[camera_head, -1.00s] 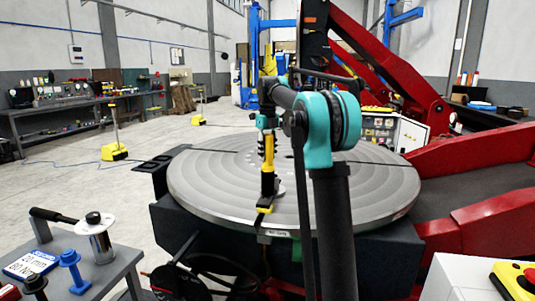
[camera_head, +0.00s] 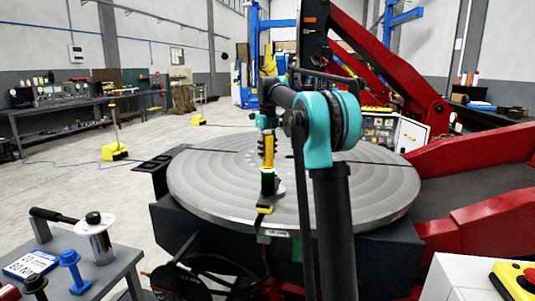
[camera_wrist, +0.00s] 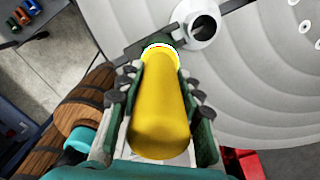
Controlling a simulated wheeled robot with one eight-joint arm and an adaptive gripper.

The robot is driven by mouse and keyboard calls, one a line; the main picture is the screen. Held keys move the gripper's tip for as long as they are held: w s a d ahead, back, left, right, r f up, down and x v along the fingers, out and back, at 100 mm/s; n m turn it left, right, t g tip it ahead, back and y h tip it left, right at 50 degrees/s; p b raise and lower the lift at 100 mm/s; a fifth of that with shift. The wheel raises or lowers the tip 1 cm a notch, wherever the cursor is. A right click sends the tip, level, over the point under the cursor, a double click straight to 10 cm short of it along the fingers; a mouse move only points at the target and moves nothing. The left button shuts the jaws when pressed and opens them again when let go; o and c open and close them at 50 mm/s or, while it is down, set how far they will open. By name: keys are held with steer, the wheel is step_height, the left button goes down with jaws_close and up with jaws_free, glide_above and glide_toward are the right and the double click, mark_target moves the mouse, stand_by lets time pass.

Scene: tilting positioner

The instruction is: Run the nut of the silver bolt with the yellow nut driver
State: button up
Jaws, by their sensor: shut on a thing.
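The yellow nut driver (camera_head: 268,153) stands upright in my gripper (camera_head: 267,138), over the near left part of the round grey table. In the wrist view the yellow handle (camera_wrist: 160,120) lies between both fingers of my gripper (camera_wrist: 160,78), which are shut on it. A bright yellow-green ring glows at the driver's lower end, and a light ring also shows there in the wrist view. The driver's dark lower end reaches down to the table's near edge area. The silver bolt and its nut are hidden under the driver, so I cannot tell how they sit together.
The round grey table (camera_head: 350,195) has a slotted surface. A silver flanged collar (camera_wrist: 203,25) stands on it close to the driver. A yellow-and-black tag (camera_head: 265,209) is at its near rim.

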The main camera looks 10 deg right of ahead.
steer(key=shift+r, duration=4.6)
